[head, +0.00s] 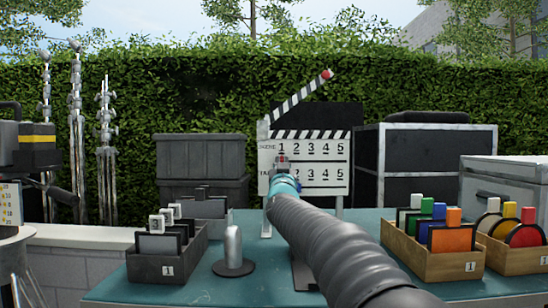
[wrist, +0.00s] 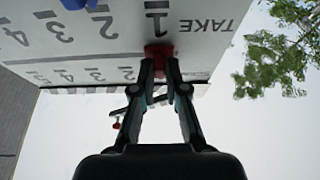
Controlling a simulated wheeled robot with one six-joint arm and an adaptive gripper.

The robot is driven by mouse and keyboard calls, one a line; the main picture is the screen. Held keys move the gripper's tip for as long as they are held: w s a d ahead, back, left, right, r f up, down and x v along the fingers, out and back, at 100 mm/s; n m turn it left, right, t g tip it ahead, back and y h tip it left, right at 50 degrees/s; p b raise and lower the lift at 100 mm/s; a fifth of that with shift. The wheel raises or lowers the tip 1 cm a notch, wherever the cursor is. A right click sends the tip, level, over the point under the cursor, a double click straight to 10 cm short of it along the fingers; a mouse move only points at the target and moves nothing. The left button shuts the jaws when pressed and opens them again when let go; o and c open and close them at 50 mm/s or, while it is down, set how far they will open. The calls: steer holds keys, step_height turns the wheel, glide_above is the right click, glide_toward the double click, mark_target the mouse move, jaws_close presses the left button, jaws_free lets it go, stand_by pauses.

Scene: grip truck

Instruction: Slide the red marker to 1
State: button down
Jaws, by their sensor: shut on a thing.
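The white clapperboard (head: 350,178) stands upright at the back of the teal table, with a SCENE row above a TAKE row, each numbered. My gripper (head: 283,165) reaches its left part, below the SCENE 1. In the wrist view, which is upside down, my gripper (wrist: 160,60) is shut on the red marker (wrist: 158,51). The red marker sits between the two rows, in line with the TAKE 1; my fingers hide the SCENE 1 there. A blue marker (wrist: 76,3) shows at the picture's top edge, by the TAKE row.
A dark box (head: 190,258) labelled 1 and a grey metal post (head: 233,250) stand left of my arm. Wooden boxes (head: 430,263) of coloured cards stand at the right. Dark cases (head: 203,170) and a hedge are behind the table.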

steer(key=shift+s+a+r, duration=0.1)
steer(key=shift+r, duration=0.1)
steer(key=c, duration=1.2)
jaws_free()
steer(key=shift+a+f, duration=0.1)
steer(key=shift+a, duration=0.1)
steer(key=shift+f, duration=0.1)
steer(key=v, duration=1.2)
